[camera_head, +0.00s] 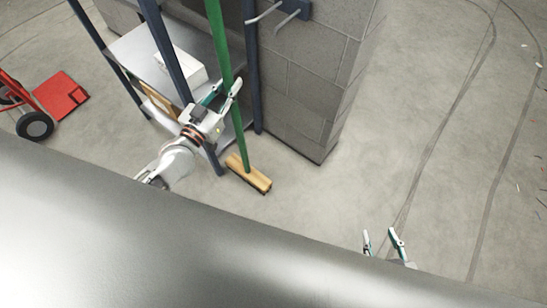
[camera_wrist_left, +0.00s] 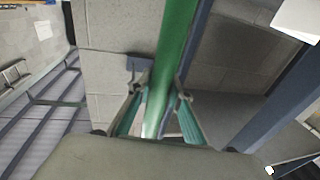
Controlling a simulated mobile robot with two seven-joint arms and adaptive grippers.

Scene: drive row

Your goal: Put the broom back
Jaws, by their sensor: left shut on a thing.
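The broom has a long green handle (camera_head: 222,50) and a tan wooden head (camera_head: 249,174) at the floor in the head view. It stands nearly upright in front of the block pillar and beside the shelf rack. My left gripper (camera_head: 228,92) is shut on the green handle. In the left wrist view the handle (camera_wrist_left: 172,60) runs between the two fingers of my left gripper (camera_wrist_left: 160,105). A dark wall bracket with light prongs (camera_head: 292,10) is on the pillar above and right of the broom; it also shows in the left wrist view (camera_wrist_left: 139,63). My right gripper (camera_head: 382,240) is open and empty at the lower right.
A shelf rack with dark blue posts (camera_head: 166,50) stands left of the broom, with a white box (camera_head: 181,70) on it. The grey block pillar (camera_head: 320,75) is close behind. A red hand truck (camera_head: 60,95) is at the far left.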

